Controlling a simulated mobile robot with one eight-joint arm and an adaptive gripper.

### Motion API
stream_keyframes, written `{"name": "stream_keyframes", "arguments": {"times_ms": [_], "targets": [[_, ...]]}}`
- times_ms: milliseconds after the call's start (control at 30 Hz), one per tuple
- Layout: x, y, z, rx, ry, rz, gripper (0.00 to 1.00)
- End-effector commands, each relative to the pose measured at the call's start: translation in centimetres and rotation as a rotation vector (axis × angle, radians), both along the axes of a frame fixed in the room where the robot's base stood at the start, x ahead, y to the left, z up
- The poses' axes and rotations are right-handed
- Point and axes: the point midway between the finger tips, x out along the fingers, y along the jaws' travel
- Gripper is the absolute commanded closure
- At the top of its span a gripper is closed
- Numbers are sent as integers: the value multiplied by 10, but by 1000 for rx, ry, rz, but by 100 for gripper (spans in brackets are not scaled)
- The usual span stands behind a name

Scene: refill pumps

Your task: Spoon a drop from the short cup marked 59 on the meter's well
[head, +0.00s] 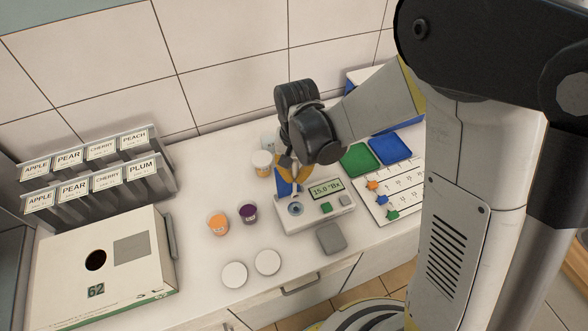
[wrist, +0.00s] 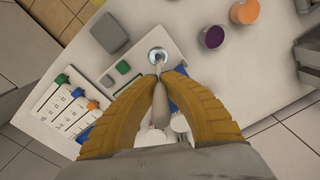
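The white meter (head: 318,204) shows 15.0 °Bx, and its round well (head: 296,209) faces up; the well also shows in the wrist view (wrist: 157,56). My gripper (wrist: 159,76) has its yellow fingers closed around a slim pale spoon (wrist: 160,100). The spoon's far end is at or just above the well; contact cannot be told. In the head view, my gripper (head: 289,176) is over the meter's back left. An orange cup (head: 218,224) and a purple cup (head: 248,214) stand left of the meter. No cup marking 59 is legible.
Another orange-topped cup (head: 262,163) stands behind the meter. Two white discs (head: 234,274) and a grey pad (head: 330,238) lie in front. Green (head: 356,160) and blue trays and a pegged chart (head: 388,192) are right. A box marked 62 (head: 100,262) and label racks are left.

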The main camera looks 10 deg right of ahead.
Motion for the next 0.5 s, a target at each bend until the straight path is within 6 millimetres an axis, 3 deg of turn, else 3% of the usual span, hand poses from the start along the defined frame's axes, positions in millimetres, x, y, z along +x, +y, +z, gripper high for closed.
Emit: {"name": "stream_keyframes", "arguments": {"times_ms": [500], "targets": [[0,0,-24,0,0,0,100]]}}
